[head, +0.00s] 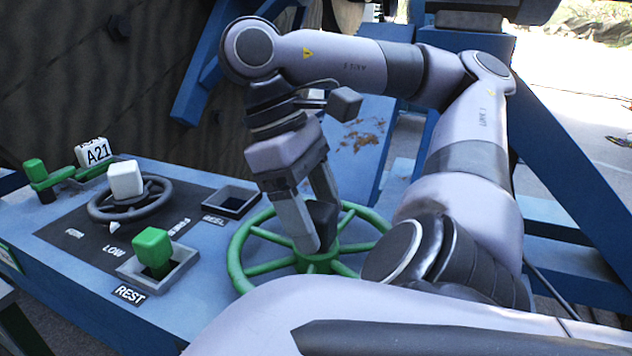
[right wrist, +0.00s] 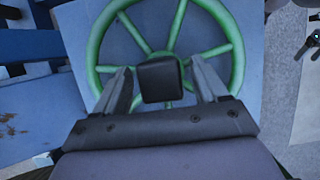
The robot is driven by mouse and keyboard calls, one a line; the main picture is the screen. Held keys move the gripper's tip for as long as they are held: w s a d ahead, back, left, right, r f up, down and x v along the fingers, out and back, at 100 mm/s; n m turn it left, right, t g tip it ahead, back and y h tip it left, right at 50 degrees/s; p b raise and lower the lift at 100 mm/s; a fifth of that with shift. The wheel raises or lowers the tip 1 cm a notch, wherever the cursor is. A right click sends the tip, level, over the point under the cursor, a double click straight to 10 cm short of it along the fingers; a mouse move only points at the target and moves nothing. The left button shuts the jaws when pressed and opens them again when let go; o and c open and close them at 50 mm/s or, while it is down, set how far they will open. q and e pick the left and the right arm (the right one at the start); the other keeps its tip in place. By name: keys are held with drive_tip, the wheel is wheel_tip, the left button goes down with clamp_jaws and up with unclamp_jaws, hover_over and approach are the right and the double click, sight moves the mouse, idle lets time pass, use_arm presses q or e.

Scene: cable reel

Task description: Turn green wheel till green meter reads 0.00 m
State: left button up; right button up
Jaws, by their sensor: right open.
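The green wheel (head: 236,256) is a spoked ring on the blue bench in the head view. It also shows in the right wrist view (right wrist: 238,62). My right gripper (head: 318,228) points down over the wheel's hub, its fingers open. A black block (right wrist: 160,80) sits between the two fingers in the right wrist view, with a gap on each side. In the head view the fingers partly cover this block (head: 323,215). No green meter can be made out. My left gripper is not in view.
A dark handwheel (head: 100,207) with a white block (head: 125,180) lies to the left. A green block (head: 153,248) stands in the REST socket (head: 130,270). An empty square socket (head: 232,201) is behind. A green lever (head: 40,172) and an A21 block (head: 93,152) are at far left.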

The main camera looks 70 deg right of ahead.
drive_tip(key=p+v, duration=0.3)
drive_tip(key=v, duration=0.2)
drive_tip(key=shift+w+r, duration=0.1)
drive_tip(key=shift+r, duration=0.25)
drive_tip(key=shift+w+r+p, duration=0.3)
drive_tip(key=shift+r, duration=0.3)
